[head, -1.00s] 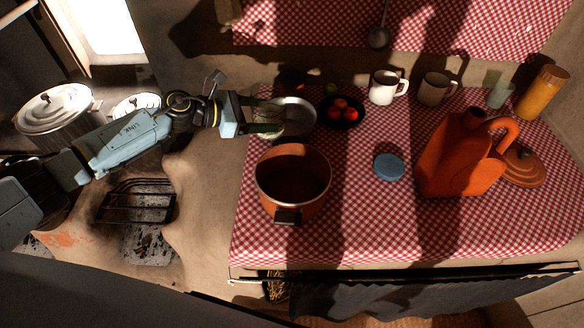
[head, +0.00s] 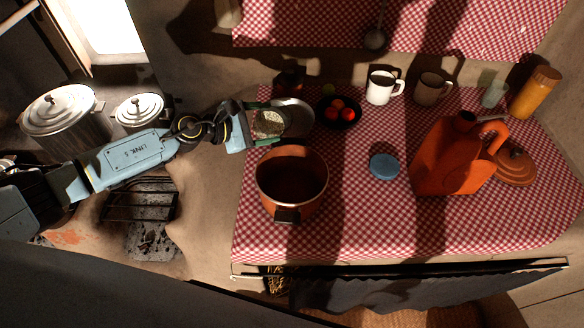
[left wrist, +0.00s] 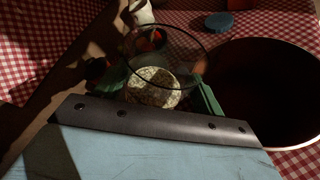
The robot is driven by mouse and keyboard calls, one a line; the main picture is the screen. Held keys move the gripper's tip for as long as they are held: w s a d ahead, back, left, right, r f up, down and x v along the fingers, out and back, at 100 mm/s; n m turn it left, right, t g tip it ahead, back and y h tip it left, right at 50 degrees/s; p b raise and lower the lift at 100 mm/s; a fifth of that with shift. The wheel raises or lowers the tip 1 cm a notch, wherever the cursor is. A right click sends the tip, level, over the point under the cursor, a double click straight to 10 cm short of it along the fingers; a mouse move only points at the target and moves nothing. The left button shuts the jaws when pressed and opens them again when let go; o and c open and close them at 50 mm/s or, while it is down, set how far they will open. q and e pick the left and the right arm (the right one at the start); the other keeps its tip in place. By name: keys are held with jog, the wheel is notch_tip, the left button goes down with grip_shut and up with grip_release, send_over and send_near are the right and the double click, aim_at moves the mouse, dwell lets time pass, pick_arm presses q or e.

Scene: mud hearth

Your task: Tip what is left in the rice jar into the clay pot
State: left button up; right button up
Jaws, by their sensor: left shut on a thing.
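The rice jar (head: 268,123) is clear glass with pale, speckled grain inside. My left gripper (head: 267,125) is shut on it, its green fingers on either side, beyond the back left rim of the clay pot. In the left wrist view the jar's round glass rim (left wrist: 160,40) is open and the rice (left wrist: 152,88) lies low inside. The clay pot (head: 292,205) is orange-brown with a dark, shadowed inside and stands open on the checked cloth. It fills the right of the left wrist view (left wrist: 265,95). I cannot tell what is in it. My right gripper is not in view.
A metal plate (head: 297,117) lies just behind the jar, and a dark bowl of red fruit (head: 338,112) is right of it. A blue disc (head: 384,166) and an orange jug (head: 447,160) stand right of the pot. Cloth between pot and jug is mostly clear.

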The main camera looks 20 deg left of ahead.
aim_at(267, 131)
pick_arm(q)
jog(key=shift+s+d+m+t, duration=0.1)
jog(key=shift+s+m+t, duration=0.05)
jog(key=shift+m+t, duration=0.2)
jog(key=shift+f+m, duration=0.2)
jog(key=shift+m, duration=0.35)
jog(key=shift+t+y, duration=0.3)
jog(key=shift+t, duration=0.05)
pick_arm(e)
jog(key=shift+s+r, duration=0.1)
pick_arm(q)
jog(key=shift+f+m+t+b, duration=0.15)
jog(key=shift+m+t+b, duration=0.3)
jog(key=shift+m, duration=0.75)
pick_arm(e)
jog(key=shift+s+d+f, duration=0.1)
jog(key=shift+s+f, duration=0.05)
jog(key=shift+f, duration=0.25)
pick_arm(q)
jog(key=shift+r+m+t+y+p, duration=0.4)
jog(key=shift+r+m+t+p, duration=0.15)
jog(key=shift+r+m+p, duration=0.15)
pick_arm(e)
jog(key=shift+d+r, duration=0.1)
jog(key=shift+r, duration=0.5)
